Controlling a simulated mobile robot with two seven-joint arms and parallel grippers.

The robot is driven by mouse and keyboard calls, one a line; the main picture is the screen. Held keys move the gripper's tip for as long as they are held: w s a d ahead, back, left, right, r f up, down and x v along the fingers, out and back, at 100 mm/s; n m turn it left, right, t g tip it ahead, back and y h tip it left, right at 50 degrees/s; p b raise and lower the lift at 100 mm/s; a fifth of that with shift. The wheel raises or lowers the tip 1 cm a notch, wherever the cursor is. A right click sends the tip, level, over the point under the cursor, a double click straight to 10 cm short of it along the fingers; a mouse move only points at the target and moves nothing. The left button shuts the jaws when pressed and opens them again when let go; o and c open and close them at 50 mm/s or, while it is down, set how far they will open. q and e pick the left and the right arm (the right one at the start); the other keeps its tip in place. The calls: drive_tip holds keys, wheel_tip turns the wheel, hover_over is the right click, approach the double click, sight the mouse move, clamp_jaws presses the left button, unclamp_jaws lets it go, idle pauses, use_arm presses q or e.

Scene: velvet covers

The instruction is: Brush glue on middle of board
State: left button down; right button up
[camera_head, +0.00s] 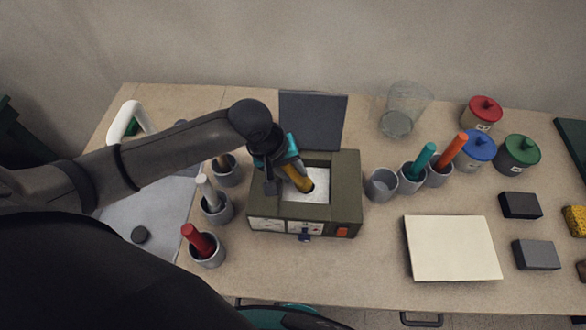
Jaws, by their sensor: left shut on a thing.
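A cream square board (452,248) lies flat on the right half of the table. My left gripper (284,172) is shut on a yellow-handled brush (299,179) above an olive box (349,187) with its dark lid raised at the back. The brush tilts down to the right, and its dark lower end is over or in the white area inside the box; I cannot tell whether it touches. The left arm hides part of the box's left side. My right gripper is not in view.
Grey cups with red, white and brown handles stand left of the box. An empty grey cup (380,185) and cups with teal (421,162) and orange (453,152) handles stand right. Lidded jars, a clear glass (408,103) and dark blocks (520,205) are further right.

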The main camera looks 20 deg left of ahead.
use_arm(q)
drive_tip(key=shift+s+f+p, duration=0.15)
drive_tip(key=shift+p, duration=0.3)
idle(1.6)
wheel_tip(320, 180, up, 5)
drive_tip(key=p, duration=0.6)
drive_tip(key=shift+p, duration=0.35)
drive_tip(key=shift+r, duration=1.1)
